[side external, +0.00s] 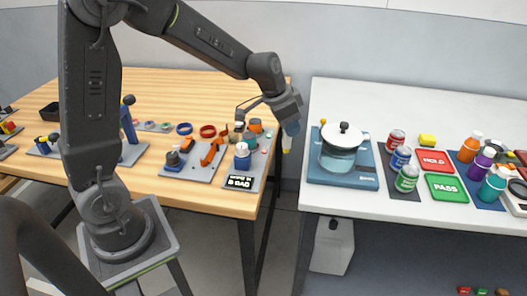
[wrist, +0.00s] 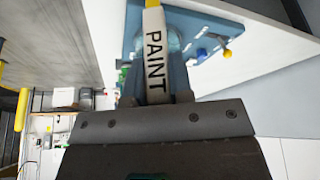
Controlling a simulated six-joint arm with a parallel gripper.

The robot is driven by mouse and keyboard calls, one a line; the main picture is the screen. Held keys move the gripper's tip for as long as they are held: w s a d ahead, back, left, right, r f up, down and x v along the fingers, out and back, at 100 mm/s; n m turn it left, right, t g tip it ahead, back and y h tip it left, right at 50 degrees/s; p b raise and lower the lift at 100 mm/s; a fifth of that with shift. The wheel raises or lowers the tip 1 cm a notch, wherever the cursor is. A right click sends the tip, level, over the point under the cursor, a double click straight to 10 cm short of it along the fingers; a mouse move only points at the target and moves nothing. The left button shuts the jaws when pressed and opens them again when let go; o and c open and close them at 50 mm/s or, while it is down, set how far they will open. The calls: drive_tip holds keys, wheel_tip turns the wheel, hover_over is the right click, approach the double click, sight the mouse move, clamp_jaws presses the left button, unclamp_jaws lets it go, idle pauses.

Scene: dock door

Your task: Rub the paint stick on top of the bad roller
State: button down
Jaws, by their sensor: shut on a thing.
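My gripper (side external: 290,124) hangs over the gap between the wooden table and the white table. It is shut on the paint stick (side external: 287,142), which points downward. In the wrist view the stick (wrist: 154,55) has a white label reading "PAINT" and a yellow end, between the fingers of my gripper (wrist: 157,88). On the wooden table, left of my gripper, a grey plate holds small blue, orange and teal parts, with a dark sign (side external: 240,182) ending in "BAD". A blue-and-white part (side external: 242,156) stands behind the sign. I cannot tell which part is the bad roller.
A blue scale-like base (side external: 345,178) with a glass pot (side external: 340,155) stands on the white table, close right of my gripper. Cans, bottles and red and green signs (side external: 447,188) lie further right. A grey plate with blue and orange parts (side external: 208,153) lies left.

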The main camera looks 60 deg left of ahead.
idle(0.3)
drive_tip(key=s+a+r, duration=0.1)
drive_tip(key=a+r, duration=0.1)
drive_tip(key=a, duration=0.6)
drive_tip(key=s+a+r, duration=0.2)
drive_tip(key=a, duration=0.7)
drive_tip(key=shift+w+d+f, duration=0.1)
drive_tip(key=shift+d+f, duration=0.05)
drive_tip(key=shift+f, duration=1.7)
drive_tip(key=shift+w+d+f, duration=0.1)
drive_tip(key=shift+f, duration=1.75)
drive_tip(key=shift+w+f, duration=0.2)
drive_tip(key=shift+w, duration=1)
drive_tip(key=shift+s, duration=0.8)
wheel_tip(320, 180, up, 8)
drive_tip(key=shift+s, duration=0.35)
